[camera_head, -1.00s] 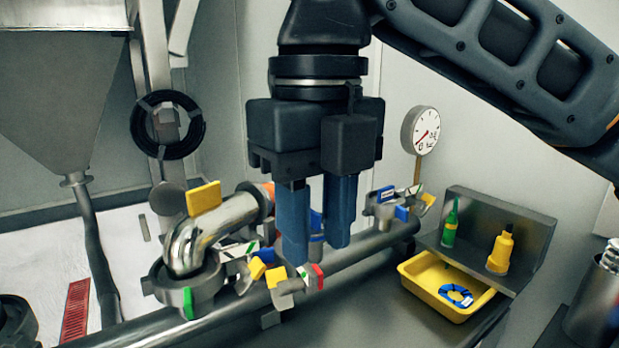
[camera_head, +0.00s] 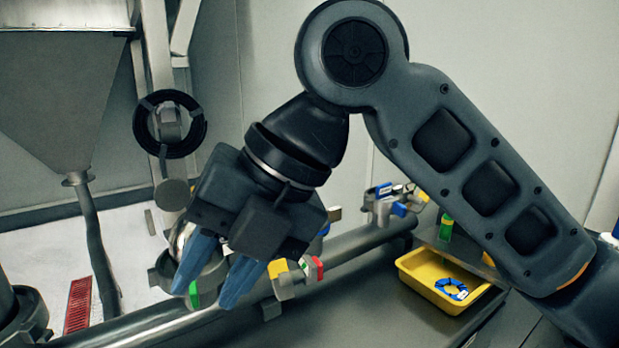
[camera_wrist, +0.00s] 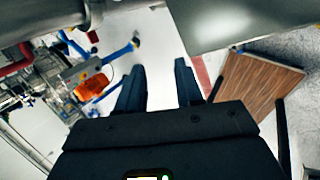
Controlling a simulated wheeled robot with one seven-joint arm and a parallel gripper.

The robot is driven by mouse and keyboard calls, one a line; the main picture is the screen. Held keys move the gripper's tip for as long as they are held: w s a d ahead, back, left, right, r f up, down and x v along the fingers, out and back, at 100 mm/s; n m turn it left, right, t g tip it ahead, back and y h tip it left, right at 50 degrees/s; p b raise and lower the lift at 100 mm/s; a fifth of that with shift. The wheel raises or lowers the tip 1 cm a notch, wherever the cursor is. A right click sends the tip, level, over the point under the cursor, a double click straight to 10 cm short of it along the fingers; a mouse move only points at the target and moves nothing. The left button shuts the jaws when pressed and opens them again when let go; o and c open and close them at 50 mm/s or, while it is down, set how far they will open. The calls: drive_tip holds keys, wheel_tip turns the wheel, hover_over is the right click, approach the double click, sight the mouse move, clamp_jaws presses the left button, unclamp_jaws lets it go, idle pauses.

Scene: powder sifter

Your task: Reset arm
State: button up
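My gripper (camera_head: 215,275) is in the middle left of the head view, tilted with its two blue fingers pointing down and to the left. The fingers are apart with nothing seen between them. It hangs in front of the pipe clamp (camera_head: 160,282) and hides most of the curved metal pipe behind it. In the wrist view my gripper's two dark fingers (camera_wrist: 160,88) stand apart, with pale floor showing between them. My arm reaches in from the right side of the head view.
A yellow tray (camera_head: 415,265) with a blue ring (camera_head: 452,289) sits on the dark bench at right. A steel hopper (camera_head: 60,95) stands at left. The wrist view shows a wooden panel (camera_wrist: 258,80).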

wheel_tip(320, 180, down, 6)
drive_tip(key=w+a+m+t+y, duration=0.25)
drive_tip(key=m+t+y, duration=0.55)
drive_tip(key=m, duration=0.9)
drive_tip(key=s+d+f+m+t+h, duration=0.4)
drive_tip(key=d+f+m, duration=0.3)
drive_tip(key=d+m, duration=0.15)
drive_tip(key=s+d+f+m+t+h, duration=0.4)
drive_tip(key=d+f+m, duration=0.3)
drive_tip(key=f+m, duration=0.15)
drive_tip(key=s+d+m+h, duration=0.2)
drive_tip(key=s+d, duration=0.6)
drive_tip(key=s, duration=0.4)
drive_tip(key=s+d+m+h, duration=0.2)
drive_tip(key=s+d+h, duration=0.2)
drive_tip(key=s+d, duration=0.4)
drive_tip(key=s, duration=0.3)
drive_tip(key=shift+s+d+f+m+g+h, duration=0.25)
drive_tip(key=shift+s+d+m+g+h, duration=0.05)
drive_tip(key=shift+s+d+m, duration=0.1)
